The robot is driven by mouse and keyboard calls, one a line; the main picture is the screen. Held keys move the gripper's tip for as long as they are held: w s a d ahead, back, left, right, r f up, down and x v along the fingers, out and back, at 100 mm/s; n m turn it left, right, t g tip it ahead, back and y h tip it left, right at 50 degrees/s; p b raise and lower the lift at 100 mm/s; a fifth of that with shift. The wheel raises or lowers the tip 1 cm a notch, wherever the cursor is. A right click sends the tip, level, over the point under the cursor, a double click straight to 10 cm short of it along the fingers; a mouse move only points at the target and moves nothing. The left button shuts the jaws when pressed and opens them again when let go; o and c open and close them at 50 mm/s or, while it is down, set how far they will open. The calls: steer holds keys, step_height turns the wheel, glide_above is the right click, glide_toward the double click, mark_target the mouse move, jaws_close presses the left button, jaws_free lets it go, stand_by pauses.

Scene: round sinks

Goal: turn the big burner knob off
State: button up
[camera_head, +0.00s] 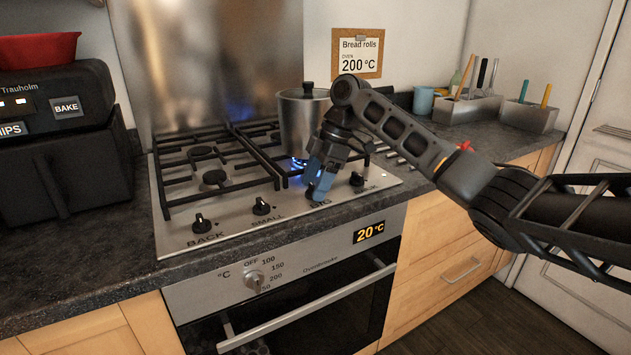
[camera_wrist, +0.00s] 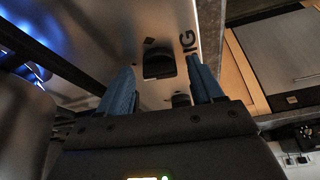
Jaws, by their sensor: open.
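The big burner knob is hidden behind my gripper (camera_head: 319,180) in the head view, above a partly covered label. In the wrist view, a black knob (camera_wrist: 159,63) lies between and just beyond the two blue fingers of my gripper (camera_wrist: 165,82), with the letters "IG" beside it. The fingers are open around the knob's sides, with gaps showing. A blue flame (camera_head: 299,162) burns under the metal pot (camera_head: 304,120) on the front right burner.
Other black knobs on the hob front are the back knob (camera_head: 201,223), the small knob (camera_head: 261,206) and a right-hand knob (camera_head: 357,179). The oven knob (camera_head: 253,279) is below. The pot stands close behind my gripper. A black appliance (camera_head: 60,150) stands at left.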

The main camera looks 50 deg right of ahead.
steer(key=shift+c, duration=0.3)
steer(key=c, duration=1)
